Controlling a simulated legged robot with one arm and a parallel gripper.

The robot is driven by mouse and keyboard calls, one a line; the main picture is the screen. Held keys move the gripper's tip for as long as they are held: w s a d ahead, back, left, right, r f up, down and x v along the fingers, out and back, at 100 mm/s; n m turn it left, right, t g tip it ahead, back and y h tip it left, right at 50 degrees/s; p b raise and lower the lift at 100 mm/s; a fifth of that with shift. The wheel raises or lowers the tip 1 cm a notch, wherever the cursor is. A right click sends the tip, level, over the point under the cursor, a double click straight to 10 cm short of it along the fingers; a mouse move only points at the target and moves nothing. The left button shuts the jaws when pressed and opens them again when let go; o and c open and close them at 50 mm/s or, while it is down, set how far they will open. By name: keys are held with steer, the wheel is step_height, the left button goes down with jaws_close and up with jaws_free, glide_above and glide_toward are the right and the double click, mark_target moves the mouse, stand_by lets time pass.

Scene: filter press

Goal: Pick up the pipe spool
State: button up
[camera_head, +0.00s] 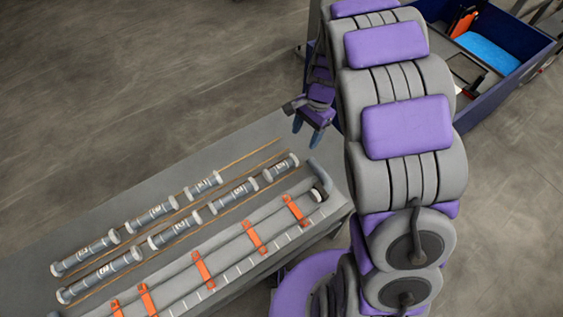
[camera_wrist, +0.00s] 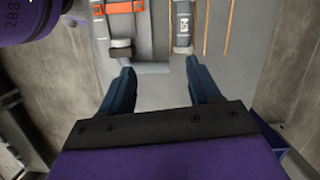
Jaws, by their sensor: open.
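Several grey pipe spools with pale end flanges lie in two rows on the grey table (camera_head: 40,262). The nearest to my gripper is the pipe spool (camera_head: 280,167) at the right end of one row. A labelled pipe spool also shows at the top of the wrist view (camera_wrist: 183,32). My gripper (camera_head: 306,132) is open and empty, past the rows' right end in the head view. In the wrist view my gripper (camera_wrist: 158,68) has its right fingertip just below the end of that spool. The spool is not between the fingers.
A long grey pipe (camera_head: 225,247) with orange straps (camera_head: 203,270) lies beside the rows. Its bent end also shows left of the spool in the wrist view (camera_wrist: 150,67). Thin brown rods (camera_head: 235,160) run along the spools. A dark blue bin (camera_head: 520,80) stands at upper right.

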steer(key=w+a+f+m+p, duration=0.1)
steer(key=w+a+f, duration=0.2)
steer(key=w, duration=0.1)
steer(key=b, duration=0.2)
glide_above(281, 165)
steer(key=d, duration=0.2)
steer(key=shift+m, duration=0.3)
steer(key=f, duration=0.8)
steer(key=w+f, duration=0.1)
steer(key=f, duration=0.3)
steer(key=shift+a, duration=0.25)
steer(key=shift+b+x, duration=0.45)
steer(key=shift+x, duration=2.5)
steer(key=shift+a, duration=0.15)
steer(key=shift+c, duration=0.2)
steer(key=shift+w, duration=0.1)
jaws_close()
steer(key=shift+r, duration=0.15)
